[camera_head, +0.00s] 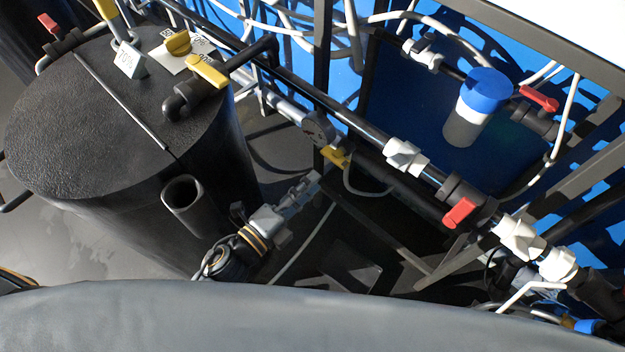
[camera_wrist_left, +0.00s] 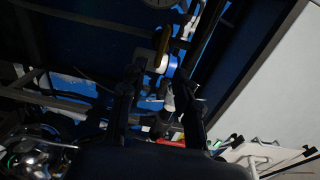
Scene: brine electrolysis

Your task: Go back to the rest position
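My left gripper (camera_wrist_left: 160,88) shows in the left wrist view as two dark fingers reaching up from the bottom. They stand apart with a gap between them, and I see nothing held in the gap. A small white and blue part shows beyond the fingers, too dark to tell whether anything touches. My right gripper is in neither view.
A black tank (camera_head: 90,130) with yellow-handled valves stands at the left in the head view. Pipes with a red-handled valve (camera_head: 460,212) run diagonally to the right. A blue-capped container (camera_head: 478,105) sits behind. Cables hang around the frame.

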